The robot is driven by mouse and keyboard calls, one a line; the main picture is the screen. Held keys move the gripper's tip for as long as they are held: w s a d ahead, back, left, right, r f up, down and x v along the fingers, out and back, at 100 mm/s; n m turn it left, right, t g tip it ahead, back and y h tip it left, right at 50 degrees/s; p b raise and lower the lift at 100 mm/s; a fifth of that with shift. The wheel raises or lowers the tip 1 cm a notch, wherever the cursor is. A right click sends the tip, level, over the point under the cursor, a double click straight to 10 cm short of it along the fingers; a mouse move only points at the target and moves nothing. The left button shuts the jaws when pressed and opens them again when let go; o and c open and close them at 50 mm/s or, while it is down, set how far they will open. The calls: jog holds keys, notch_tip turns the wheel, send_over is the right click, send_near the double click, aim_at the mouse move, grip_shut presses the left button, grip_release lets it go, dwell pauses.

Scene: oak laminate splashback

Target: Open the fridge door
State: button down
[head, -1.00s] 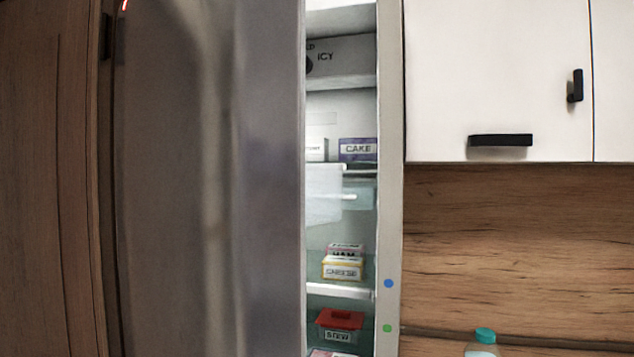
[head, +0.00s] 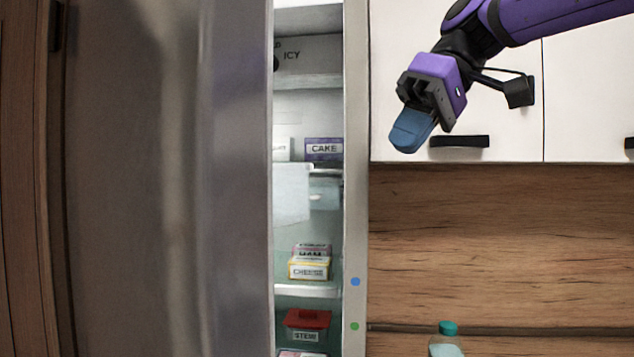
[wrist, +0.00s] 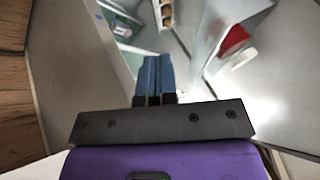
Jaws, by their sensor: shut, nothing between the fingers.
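The fridge door (head: 150,200) is a large grey panel filling the left of the head view. It stands partly open, with a tall gap along its right edge showing the lit fridge interior (head: 308,112). My gripper (head: 408,133), with blue fingers, is shut and empty. In the head view it appears right of the gap, in front of the white cupboard, apart from the door's outer face. In the wrist view the closed fingers (wrist: 157,76) point toward the fridge's inside, with shelves and food beyond. No contact with the door can be made out.
Inside are a cake box (head: 323,149), a cheese box (head: 309,269) and a red-lidded stew tub (head: 306,320). The fridge's side edge (head: 355,200) borders the gap. White cupboards (head: 400,60) hang at right above the wood splashback (head: 500,240). A teal-capped bottle (head: 447,330) stands below.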

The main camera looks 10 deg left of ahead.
jog(key=s+a+f, duration=0.2)
jog(key=a+f, duration=0.1)
jog(key=a, duration=0.2)
jog(key=s+a+f+n+g, duration=0.1)
jog(key=s+a+f, duration=0.2)
jog(key=a, duration=0.3)
jog(key=shift+n, duration=0.3)
jog(key=shift+s, duration=0.15)
